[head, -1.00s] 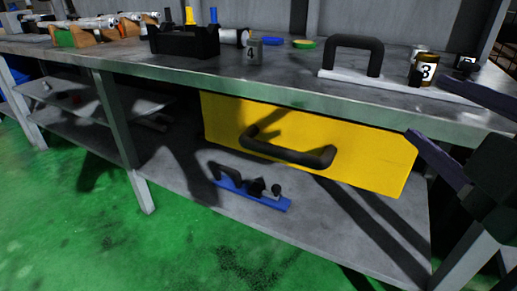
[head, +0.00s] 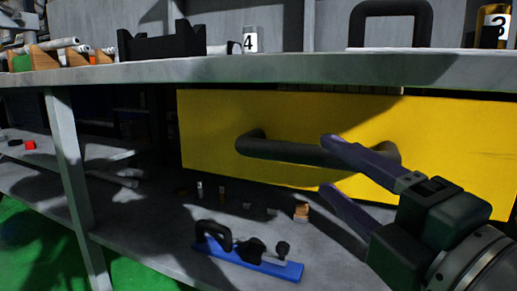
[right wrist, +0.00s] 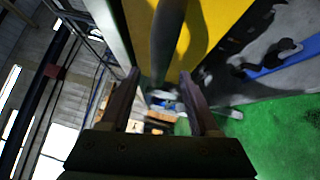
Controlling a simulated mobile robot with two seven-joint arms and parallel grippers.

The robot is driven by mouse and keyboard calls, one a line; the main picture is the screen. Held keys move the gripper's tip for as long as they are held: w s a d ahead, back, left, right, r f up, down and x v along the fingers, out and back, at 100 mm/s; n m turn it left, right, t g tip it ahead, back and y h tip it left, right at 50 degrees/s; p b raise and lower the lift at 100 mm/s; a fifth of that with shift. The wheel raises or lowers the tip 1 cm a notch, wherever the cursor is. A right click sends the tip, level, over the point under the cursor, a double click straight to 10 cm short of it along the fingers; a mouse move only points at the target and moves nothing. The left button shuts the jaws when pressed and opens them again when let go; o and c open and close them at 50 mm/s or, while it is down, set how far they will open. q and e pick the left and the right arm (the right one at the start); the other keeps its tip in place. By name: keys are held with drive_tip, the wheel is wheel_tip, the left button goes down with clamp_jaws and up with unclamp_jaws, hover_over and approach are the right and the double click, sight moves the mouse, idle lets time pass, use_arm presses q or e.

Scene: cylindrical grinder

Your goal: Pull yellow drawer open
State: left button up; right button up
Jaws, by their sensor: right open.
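The yellow drawer (head: 215,130) is under the grey tabletop, its front facing me. A dark bar handle (head: 285,150) runs across its front; the drawer and handle (right wrist: 168,40) also show in the right wrist view. My right gripper (head: 329,166) is open at the right half of the handle, its purple fingers one above the other. The upper finger overlaps the handle in the head view. In the right wrist view the handle lines up between the fingertips (right wrist: 160,72); I cannot tell whether they touch it. My left gripper is out of view.
The tabletop edge (head: 250,70) runs just above the drawer. On the lower shelf (head: 150,225) lie a blue tool with a black handle (head: 250,262) and several small parts. A black holder (head: 160,45) and numbered cylinders stand on top. Green floor shows at lower left.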

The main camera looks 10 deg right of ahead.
sight(303, 147)
drive_tip(key=x, duration=0.7)
drive_tip(key=shift+w+r, duration=0.1)
drive_tip(key=shift+w, duration=0.2)
clamp_jaws()
idle(1.1)
